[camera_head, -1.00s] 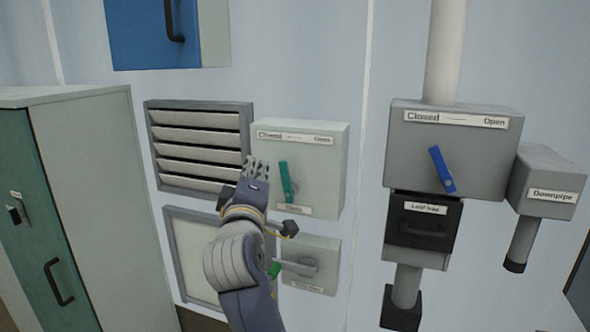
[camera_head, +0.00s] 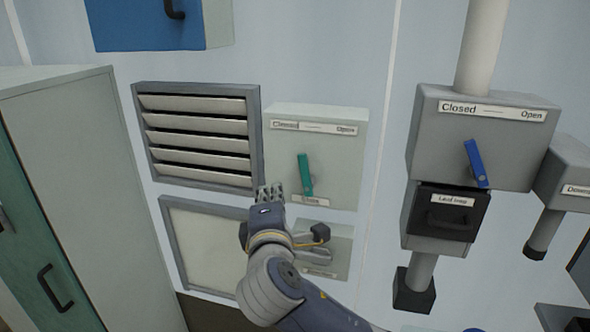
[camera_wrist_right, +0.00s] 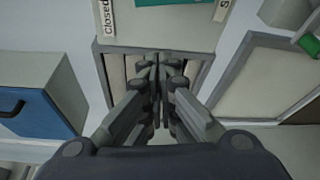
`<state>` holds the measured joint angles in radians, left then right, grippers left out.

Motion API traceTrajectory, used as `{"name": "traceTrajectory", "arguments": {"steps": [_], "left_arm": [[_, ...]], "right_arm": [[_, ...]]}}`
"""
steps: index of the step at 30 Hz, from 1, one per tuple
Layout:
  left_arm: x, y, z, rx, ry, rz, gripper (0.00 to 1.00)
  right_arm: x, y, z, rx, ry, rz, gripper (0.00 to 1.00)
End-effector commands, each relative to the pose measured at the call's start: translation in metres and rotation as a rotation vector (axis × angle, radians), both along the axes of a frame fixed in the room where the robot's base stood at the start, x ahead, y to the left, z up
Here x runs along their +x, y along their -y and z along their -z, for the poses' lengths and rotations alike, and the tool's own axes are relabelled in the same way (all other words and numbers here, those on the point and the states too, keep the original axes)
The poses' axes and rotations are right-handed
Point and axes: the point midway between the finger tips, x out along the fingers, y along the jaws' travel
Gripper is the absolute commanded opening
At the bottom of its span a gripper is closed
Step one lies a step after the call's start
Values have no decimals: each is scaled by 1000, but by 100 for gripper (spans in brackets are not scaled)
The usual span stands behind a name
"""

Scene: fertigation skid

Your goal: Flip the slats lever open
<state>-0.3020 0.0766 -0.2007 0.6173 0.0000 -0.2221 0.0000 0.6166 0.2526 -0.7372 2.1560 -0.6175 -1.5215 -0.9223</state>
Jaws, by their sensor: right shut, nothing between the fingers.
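The slats lever (camera_head: 304,175) is a teal handle on the front of a pale grey box (camera_head: 345,175) in the head view. It stands nearly upright, its top leaning slightly left, between a "Closed" label at upper left and "Open" at upper right. My right gripper (camera_head: 270,192) is shut and empty, left of and slightly below the lever, apart from it in the picture. In the right wrist view the shut fingers (camera_wrist_right: 158,62) lie in front of the louvre, and part of the teal lever (camera_wrist_right: 184,2) shows at the top edge. My left gripper is not in view.
A slatted louvre (camera_head: 200,132) is left of the box. A smaller valve box (camera_head: 335,262) sits below, partly behind my right arm. A grey box with a blue lever (camera_head: 475,163) is to the right. A cabinet (camera_head: 90,190) stands at left.

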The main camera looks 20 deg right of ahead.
Motion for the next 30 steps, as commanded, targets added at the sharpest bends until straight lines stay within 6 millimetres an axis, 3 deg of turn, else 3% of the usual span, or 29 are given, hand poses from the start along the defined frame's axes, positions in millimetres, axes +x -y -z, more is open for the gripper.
{"name": "traceTrajectory", "arguments": {"steps": [10,25,30], "left_arm": [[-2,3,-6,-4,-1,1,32],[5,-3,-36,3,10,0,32],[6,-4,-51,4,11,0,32]], "right_arm": [[14,4,-2,0,2,4,0],[99,28,2,1,1,4,0],[83,48,-2,0,1,2,0]]}}
